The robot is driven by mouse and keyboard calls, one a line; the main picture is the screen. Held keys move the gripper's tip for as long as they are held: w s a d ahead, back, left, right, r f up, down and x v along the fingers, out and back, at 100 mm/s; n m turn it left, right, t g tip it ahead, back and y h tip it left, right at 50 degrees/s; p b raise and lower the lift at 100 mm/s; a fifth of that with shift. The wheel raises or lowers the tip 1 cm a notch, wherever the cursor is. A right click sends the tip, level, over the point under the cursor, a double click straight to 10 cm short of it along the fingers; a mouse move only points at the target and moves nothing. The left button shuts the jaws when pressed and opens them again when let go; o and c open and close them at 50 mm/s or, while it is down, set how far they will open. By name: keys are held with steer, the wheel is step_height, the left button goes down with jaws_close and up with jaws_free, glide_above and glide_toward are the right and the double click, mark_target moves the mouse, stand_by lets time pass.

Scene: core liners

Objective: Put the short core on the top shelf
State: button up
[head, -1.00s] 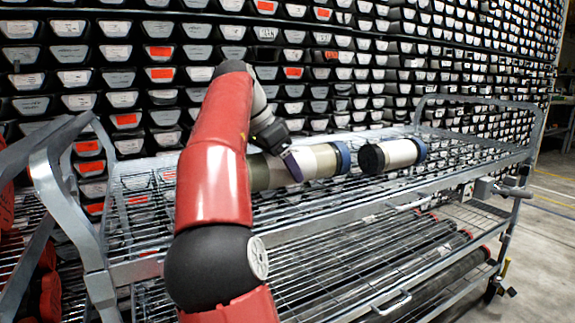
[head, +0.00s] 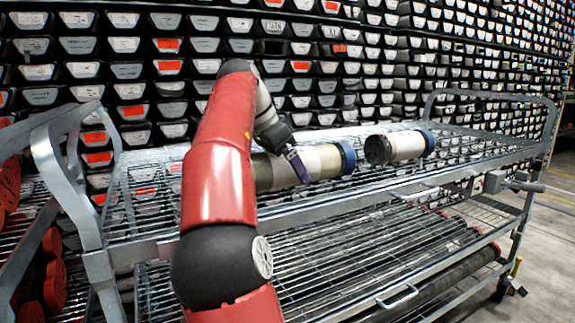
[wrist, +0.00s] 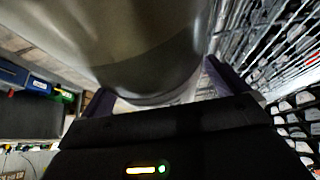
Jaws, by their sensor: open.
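Two cylindrical cores lie on the cart's wire top shelf (head: 150,215). The right one, a white core (head: 405,146) with a dark near end and a blue far end, looks shorter. The left one, a grey-beige core (head: 322,160) with a blue right end, is partly hidden by my red arm. My gripper (head: 297,165) is at this left core. In the wrist view a large grey cylinder (wrist: 140,45) lies between the two spread fingers of my gripper (wrist: 158,90). The jaws are open; whether they touch the core I cannot tell.
The lower shelf (head: 300,280) holds several long dark tubes. Grey end rails (head: 55,165) bound the cart, and a wall of labelled core boxes (head: 210,45) stands close behind. The front part of the top shelf is free.

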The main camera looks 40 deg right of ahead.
steer(key=shift+r, duration=0.25)
steer(key=p+v, duration=0.6)
steer(key=v, duration=0.4)
steer(key=shift+a+r, duration=0.15)
steer(key=shift+r, duration=0.2)
steer(key=shift+w+a+r+p, duration=0.1)
steer(key=shift+a+r+p, duration=0.25)
steer(key=shift+r+p, duration=0.05)
